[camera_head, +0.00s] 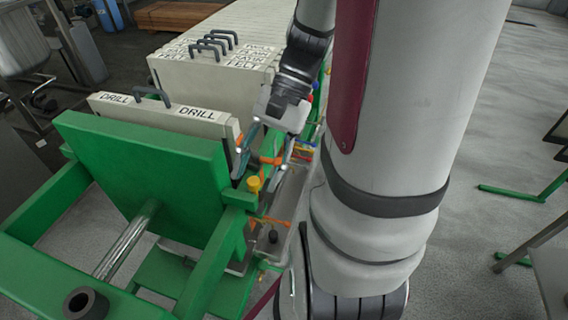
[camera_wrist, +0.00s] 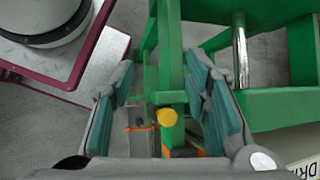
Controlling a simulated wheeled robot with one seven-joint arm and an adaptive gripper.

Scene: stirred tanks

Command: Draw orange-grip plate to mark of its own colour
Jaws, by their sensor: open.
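A pale plate lettered DRILL (camera_head: 165,114) stands upright behind the green end plate, with a dark handle on top. A small orange piece (camera_head: 240,139) shows at its right end; I cannot tell for sure that it is this plate's grip. My gripper (camera_head: 263,150) is open beside that end, pointing down. In the wrist view my gripper (camera_wrist: 168,100) has its teal pads apart, with a yellow knob (camera_wrist: 167,117) and orange bits (camera_wrist: 165,150) seen between them. I see nothing held. An orange rod (camera_head: 268,220) shows lower down. I cannot make out which coloured mark is the plate's own.
The green end plate (camera_head: 140,165) and its frame are close on the left, with a metal shaft (camera_head: 125,243). More pale plates (camera_head: 210,75) with dark handles stand behind a gap. The yellow knob (camera_head: 254,184) sits below my gripper. Open floor (camera_head: 475,120) lies right.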

